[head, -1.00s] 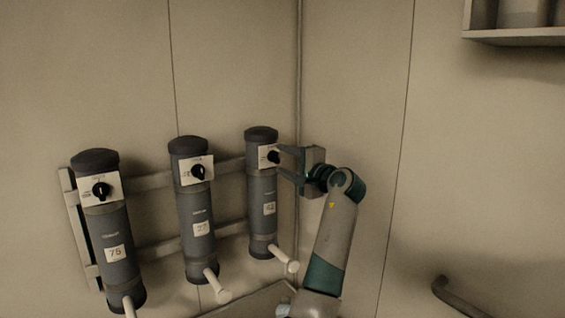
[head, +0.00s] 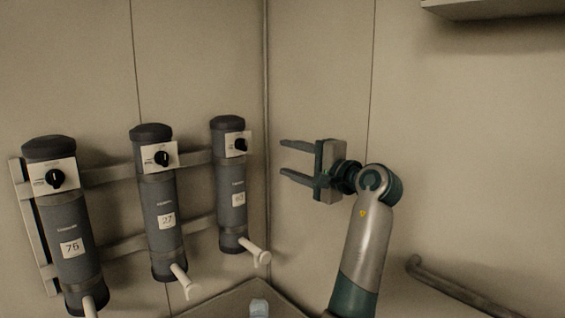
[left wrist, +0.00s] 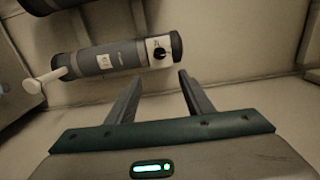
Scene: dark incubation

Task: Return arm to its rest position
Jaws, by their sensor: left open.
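My left gripper (head: 297,162) is open and empty in the head view, with its fingers pointing left. It is apart from the rightmost dark grey cylinder (head: 231,190), with a gap of bare wall between them. In the left wrist view both fingers (left wrist: 152,92) are spread, and a cylinder (left wrist: 124,57) with a black knob (left wrist: 160,53) lies beyond their tips. My left arm (head: 362,245) rises from the bottom of the head view. My right gripper is not in view.
Two more cylinders, a middle one (head: 160,205) and a left one (head: 68,235), hang on the wall rack (head: 122,245). Pale spouts stick out at their bottoms. A handrail (head: 455,287) is at lower right, and a shelf (head: 490,10) at upper right. Bare wall surrounds the gripper.

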